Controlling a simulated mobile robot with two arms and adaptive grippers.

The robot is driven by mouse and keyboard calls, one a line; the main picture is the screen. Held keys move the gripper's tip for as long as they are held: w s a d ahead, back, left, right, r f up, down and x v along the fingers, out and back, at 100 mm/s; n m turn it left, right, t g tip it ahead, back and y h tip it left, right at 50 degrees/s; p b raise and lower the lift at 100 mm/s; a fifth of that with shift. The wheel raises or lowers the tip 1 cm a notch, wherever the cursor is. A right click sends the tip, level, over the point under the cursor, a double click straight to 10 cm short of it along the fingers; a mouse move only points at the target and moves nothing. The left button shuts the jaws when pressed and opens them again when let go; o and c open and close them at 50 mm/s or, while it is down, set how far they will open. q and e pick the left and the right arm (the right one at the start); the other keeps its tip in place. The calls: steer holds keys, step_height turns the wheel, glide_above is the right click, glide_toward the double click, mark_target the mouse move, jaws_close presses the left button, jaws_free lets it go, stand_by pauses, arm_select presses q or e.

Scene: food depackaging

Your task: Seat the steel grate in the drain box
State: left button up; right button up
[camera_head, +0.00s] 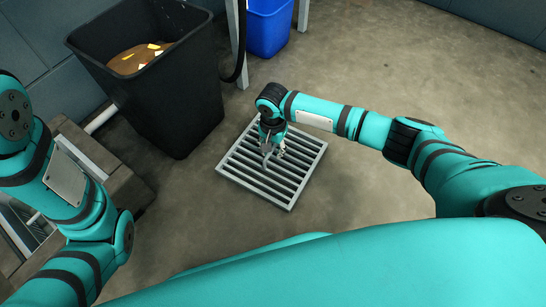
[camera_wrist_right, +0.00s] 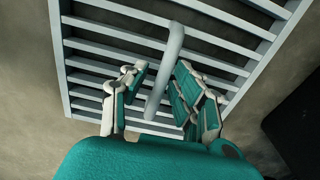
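The steel grate (camera_head: 298,183) is a square frame of parallel bars with a raised bent handle. It appears to lie flat on the concrete floor. My right gripper (camera_head: 272,146) is over its middle. In the right wrist view, my open fingers (camera_wrist_right: 160,92) stand on either side of the grate's handle (camera_wrist_right: 172,48), with gaps visible beside it. A box-like recess with a thick rim (camera_head: 92,152), likely the drain box, is at the left, partly hidden by my left arm. My left gripper is out of view.
A black bin (camera_head: 160,105) with food waste stands just behind and left of the grate. A blue bin (camera_head: 268,28) and pale metal legs (camera_head: 302,15) are at the back. A pale pipe (camera_head: 102,118) runs near the recess. The floor to the right is clear.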

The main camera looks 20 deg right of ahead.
jaws_close()
steer(key=shift+w+r, duration=0.1)
stand_by(0.3)
